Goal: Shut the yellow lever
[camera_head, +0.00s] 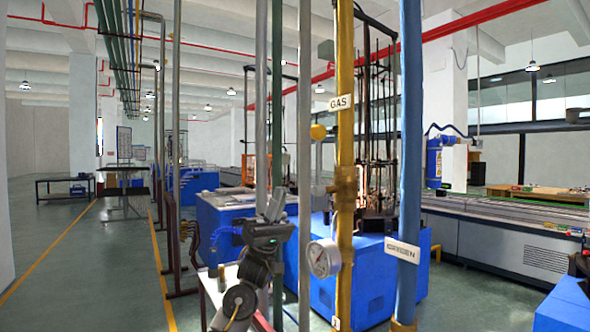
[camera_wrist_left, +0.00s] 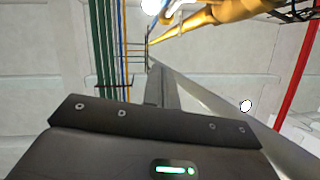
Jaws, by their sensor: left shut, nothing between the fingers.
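The yellow gas pipe (camera_head: 345,120) stands upright in the middle of the head view and carries a GAS label. A yellow ball knob (camera_head: 318,131) shows just left of it; I take it for the end of the yellow lever, whose arm I cannot make out. A brass fitting (camera_head: 345,187) sits lower on the pipe. My left gripper (camera_head: 276,200) points up, left of the pipe and below the knob, apart from both. It is shut and empty. In the left wrist view the yellow pipe (camera_wrist_left: 205,22) crosses the top, beyond the shut fingers (camera_wrist_left: 160,78).
A round gauge (camera_head: 323,258) is beside the yellow pipe, low down. The blue OXYGEN pipe (camera_head: 411,130) stands to the right. Grey pipes (camera_head: 304,100) and a green pipe (camera_head: 277,90) stand close to my gripper on the left. Blue machines (camera_head: 375,265) are behind.

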